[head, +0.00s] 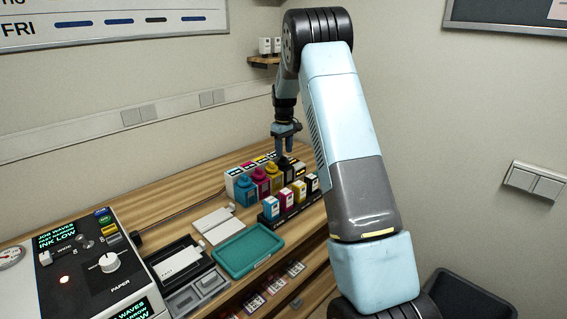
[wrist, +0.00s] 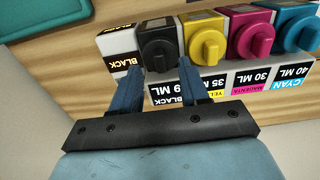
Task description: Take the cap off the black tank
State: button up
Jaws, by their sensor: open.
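The black tank (wrist: 150,25) with its round black cap (wrist: 157,50) stands at the end of the tank row in the wrist view. The cap sits on the tank. My gripper (wrist: 160,75) is open and empty, its two blue fingers spread to either side of the cap in the picture. I cannot tell how far the fingertips are from the cap. In the head view my gripper (head: 284,148) points down over the far end of the row, and the black tank is partly hidden there.
Yellow (wrist: 205,45), magenta (wrist: 252,42) and cyan (wrist: 295,35) tanks stand beside the black one. A white box marked black (wrist: 118,48) is on its other side.

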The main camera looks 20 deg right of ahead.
aim_at(284, 157)
jog(key=shift+f, duration=1.6)
jog(key=shift+c, duration=0.3)
grip_shut()
